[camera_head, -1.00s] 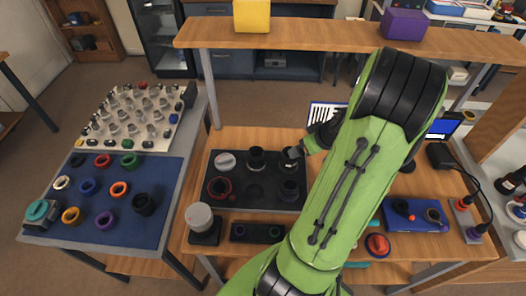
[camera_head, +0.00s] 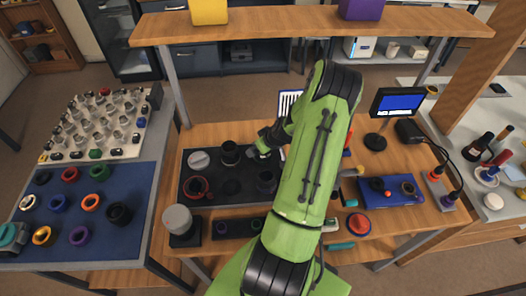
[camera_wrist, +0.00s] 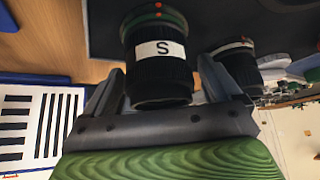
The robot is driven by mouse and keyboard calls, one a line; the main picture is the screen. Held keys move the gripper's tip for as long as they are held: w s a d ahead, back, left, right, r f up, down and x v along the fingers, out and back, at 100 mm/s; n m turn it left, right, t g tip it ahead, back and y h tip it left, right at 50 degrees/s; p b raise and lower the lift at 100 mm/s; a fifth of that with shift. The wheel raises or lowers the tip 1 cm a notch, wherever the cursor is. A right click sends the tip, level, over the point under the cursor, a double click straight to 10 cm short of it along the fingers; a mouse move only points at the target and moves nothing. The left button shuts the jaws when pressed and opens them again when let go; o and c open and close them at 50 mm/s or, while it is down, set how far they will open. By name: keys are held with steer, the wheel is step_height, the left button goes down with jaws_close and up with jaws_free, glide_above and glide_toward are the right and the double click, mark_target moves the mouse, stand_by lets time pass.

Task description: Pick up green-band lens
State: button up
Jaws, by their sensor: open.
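The green-band lens (camera_wrist: 160,75) is a black barrel with a white label marked "S" and a green ring near its far end. In the wrist view it stands between the two fingers of my gripper (camera_wrist: 158,84), which are open on either side of it; I cannot tell whether either finger touches it. In the head view my gripper (camera_head: 262,146) is at the back right part of the black mat (camera_head: 228,188), where my arm and gripper largely hide the lens.
Another black lens (camera_wrist: 238,65) stands close beside the right finger. A red-ringed part (camera_head: 195,187) and a dark lens (camera_head: 265,182) are also on the mat. A striped chart (camera_wrist: 35,125) is at the left. A shelf (camera_head: 300,24) spans the back.

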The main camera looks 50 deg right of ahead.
steer(key=shift+w+f, duration=0.1)
steer(key=shift+f, duration=0.1)
steer(key=shift+r, duration=0.1)
steer(key=shift+c, duration=0.5)
steer(key=c, duration=1.2)
